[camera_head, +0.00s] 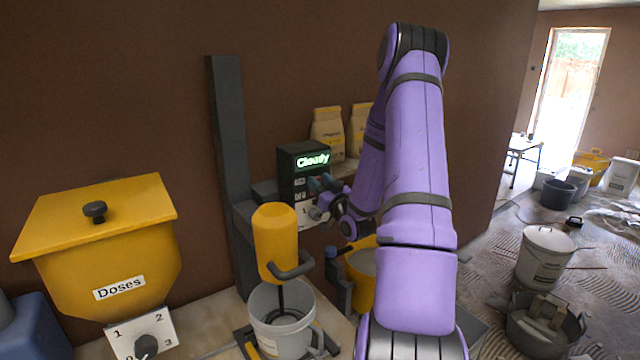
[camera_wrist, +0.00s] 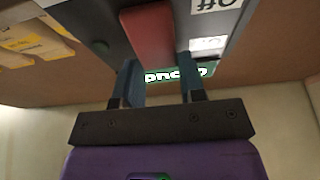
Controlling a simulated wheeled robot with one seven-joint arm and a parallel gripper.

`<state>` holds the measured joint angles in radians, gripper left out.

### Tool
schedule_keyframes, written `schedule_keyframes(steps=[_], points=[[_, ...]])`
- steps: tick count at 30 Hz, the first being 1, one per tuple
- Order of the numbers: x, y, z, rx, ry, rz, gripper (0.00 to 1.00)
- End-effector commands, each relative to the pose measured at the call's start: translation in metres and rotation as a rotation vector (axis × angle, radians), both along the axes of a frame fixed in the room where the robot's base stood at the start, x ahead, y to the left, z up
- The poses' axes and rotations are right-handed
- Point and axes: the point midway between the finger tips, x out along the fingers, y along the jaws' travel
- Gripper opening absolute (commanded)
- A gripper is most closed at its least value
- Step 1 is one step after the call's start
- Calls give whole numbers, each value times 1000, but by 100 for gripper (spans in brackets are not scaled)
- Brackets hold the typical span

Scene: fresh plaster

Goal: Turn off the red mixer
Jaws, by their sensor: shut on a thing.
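A dark control box (camera_head: 303,160) stands by the wall with a lit display (camera_head: 313,160) reading "Cloudy". My gripper (camera_wrist: 158,68) is at this box, with its two blue-grey fingers on either side of a red lever (camera_wrist: 152,35) and shut on it. In the wrist view the display (camera_wrist: 180,74) shows upside down behind the fingers, with a white label (camera_wrist: 208,44) near it. In the head view my gripper (camera_head: 321,184) is at the box's front and the lever cannot be made out. The mixer (camera_head: 277,240) beside it looks yellow, above a grey bucket (camera_head: 262,302).
A yellow hopper (camera_head: 115,245) marked "Doses", with a numbered dial (camera_head: 146,346), stands at the left. Paper bags (camera_head: 328,132) stand on a shelf behind the box. A yellow bucket (camera_head: 362,280) is below my arm. A lidded white bucket (camera_head: 545,255) stands on the floor at right.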

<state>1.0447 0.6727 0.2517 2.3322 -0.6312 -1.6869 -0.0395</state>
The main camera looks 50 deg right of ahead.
Motion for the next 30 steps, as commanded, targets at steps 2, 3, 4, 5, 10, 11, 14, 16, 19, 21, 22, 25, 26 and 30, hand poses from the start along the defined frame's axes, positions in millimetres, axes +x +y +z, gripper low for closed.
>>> schedule_keyframes(steps=[2,3,4,5,10,11,14,16,19,21,22,25,26,30], points=[[0,0,0,0,0,0,49],[0,0,0,0,0,0,58],[0,0,0,0,0,0,63],[0,0,0,0,0,0,63],[0,0,0,0,1,0,63],[0,0,0,0,1,0,63],[-3,1,-1,1,1,-1,63],[-8,2,-3,2,2,-1,63],[-21,5,-8,2,4,-2,63],[-33,7,-13,4,3,-2,63],[-39,9,-15,4,3,-2,63],[-57,13,-21,4,4,-2,63],[-61,14,-23,4,4,-1,63],[-82,19,-29,2,3,-2,63]])
